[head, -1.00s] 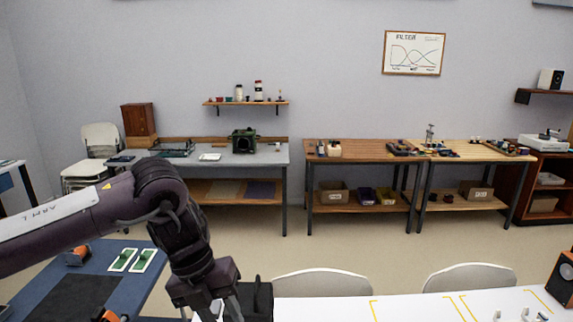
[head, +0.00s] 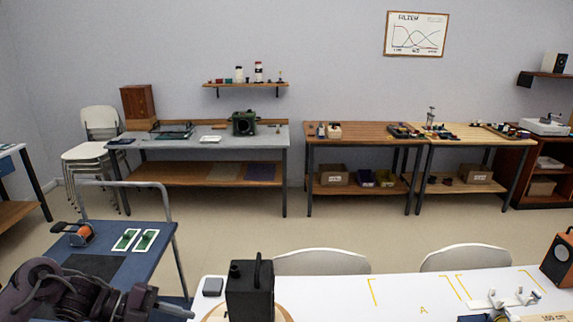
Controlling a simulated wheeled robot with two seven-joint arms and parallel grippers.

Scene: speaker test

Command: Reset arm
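My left arm (head: 65,292) lies low in the bottom left corner, folded down in front of the blue cart. My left gripper (head: 172,310) points right at the bottom edge, left of the white table. A grey finger shows, but its opening is not clear, and I see nothing held in it. A black box with a handle (head: 250,292) stands upright on a round wooden board (head: 285,314) on the white table, apart from the gripper. My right gripper is not in view.
The white table (head: 340,292) also holds a small grey box (head: 213,287) and a wooden speaker (head: 560,262). Two chairs stand behind it.

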